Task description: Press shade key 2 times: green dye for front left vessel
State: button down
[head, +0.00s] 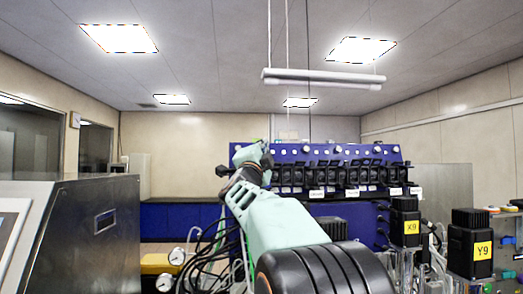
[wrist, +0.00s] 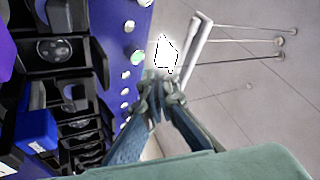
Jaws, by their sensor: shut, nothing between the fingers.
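In the wrist view my gripper (wrist: 157,82) is shut and empty, its fingertips close to the blue panel's edge with its row of round keys. A pale green round key (wrist: 138,57) lies just beside the fingertips; I cannot tell if they touch. A white round key (wrist: 129,26) sits above it. In the head view my arm reaches up to the left end of the blue panel (head: 330,152), and the fingertips cannot be made out there. No key lettering is readable, so I cannot tell which is the shade key. The front left vessel cannot be made out.
Black holders (wrist: 75,98) line the panel beside the keys, one with a blue block (wrist: 38,130). Black units marked X9 (head: 405,205) and Y9 (head: 468,240) stand at the right. A grey metal cabinet (head: 100,230) stands at the left. Cables hang below the panel.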

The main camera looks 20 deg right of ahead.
jog(key=s+a+r+b, duration=0.1)
jog(key=s+b, duration=0.1)
jog(key=s, duration=0.3)
jog(key=shift+s+r, duration=0.3)
jog(key=shift+s, duration=0.05)
dwell(0.5)
